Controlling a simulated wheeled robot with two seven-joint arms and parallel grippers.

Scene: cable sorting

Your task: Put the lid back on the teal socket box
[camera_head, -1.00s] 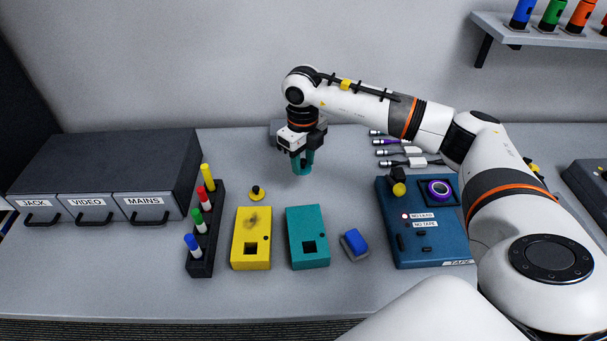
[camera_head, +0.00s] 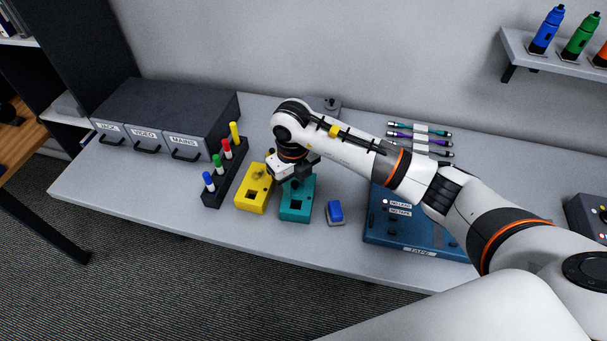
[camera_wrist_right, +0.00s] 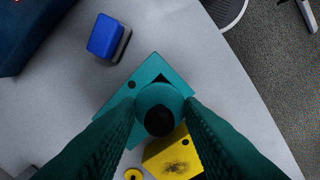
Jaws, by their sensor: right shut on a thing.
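The teal socket box (camera_head: 296,212) stands on the table with its square opening facing up. It also shows in the right wrist view (camera_wrist_right: 118,92). My right gripper (camera_head: 295,179) is over the rear part of this box, pointing down. In the right wrist view its fingers are shut on the round teal lid (camera_wrist_right: 160,94), which has a dark middle. The lid is right over the box top; I cannot tell whether it touches. In the head view the gripper hides the lid and the box's rear top. My left gripper is not in view.
A yellow box (camera_head: 251,198) stands close on the left, with a marker rack (camera_head: 213,194) beyond it. A blue block eraser (camera_head: 335,211) lies just right of the teal box, then a blue tape device (camera_head: 378,235). The table front is clear.

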